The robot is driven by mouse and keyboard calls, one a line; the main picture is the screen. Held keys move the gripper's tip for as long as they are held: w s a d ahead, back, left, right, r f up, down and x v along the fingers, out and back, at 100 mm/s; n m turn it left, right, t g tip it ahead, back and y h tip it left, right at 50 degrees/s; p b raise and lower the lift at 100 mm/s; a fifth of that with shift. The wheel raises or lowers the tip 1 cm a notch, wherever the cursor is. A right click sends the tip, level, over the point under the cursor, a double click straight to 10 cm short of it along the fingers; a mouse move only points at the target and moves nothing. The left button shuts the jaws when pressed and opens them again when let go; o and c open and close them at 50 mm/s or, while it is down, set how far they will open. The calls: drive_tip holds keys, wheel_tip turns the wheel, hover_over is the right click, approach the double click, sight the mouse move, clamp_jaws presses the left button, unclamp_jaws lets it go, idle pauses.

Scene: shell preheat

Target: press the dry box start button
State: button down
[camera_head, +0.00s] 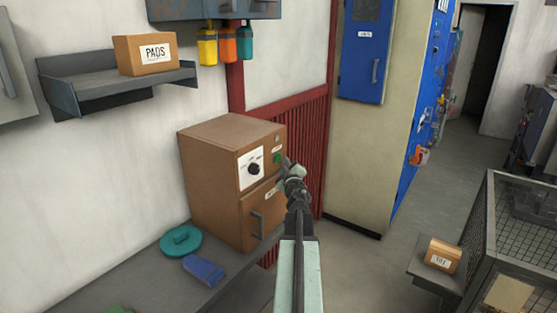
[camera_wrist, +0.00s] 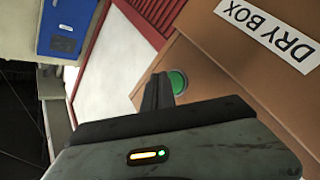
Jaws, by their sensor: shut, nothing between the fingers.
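The dry box (camera_head: 212,185) is a brown cabinet on the grey bench, with a dial (camera_head: 253,169) on a white plate and a door with a handle (camera_head: 258,224). Its green start button (camera_head: 277,158) is at the upper right of the front. In the wrist view the round green button (camera_wrist: 177,82) shows just beyond my fingertips, partly hidden by them. My gripper (camera_head: 288,168) is shut and empty, its tips close in front of the button. I cannot tell whether they touch it. The DRY BOX label (camera_wrist: 266,32) appears at the upper right of the wrist view.
A teal round lid (camera_head: 181,242) and a blue item (camera_head: 204,270) lie on the bench (camera_head: 150,285) in front of the dry box. A shelf with a PADS box (camera_head: 146,54) is at upper left. A wire cage (camera_head: 520,215) stands at right. Open floor lies between.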

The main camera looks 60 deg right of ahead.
drive_tip(key=shift+w, duration=0.4)
drive_tip(key=shift+w, duration=0.4)
idle(0.4)
drive_tip(key=shift+s, duration=0.85)
drive_tip(key=s, duration=0.5)
idle(0.4)
idle(0.6)
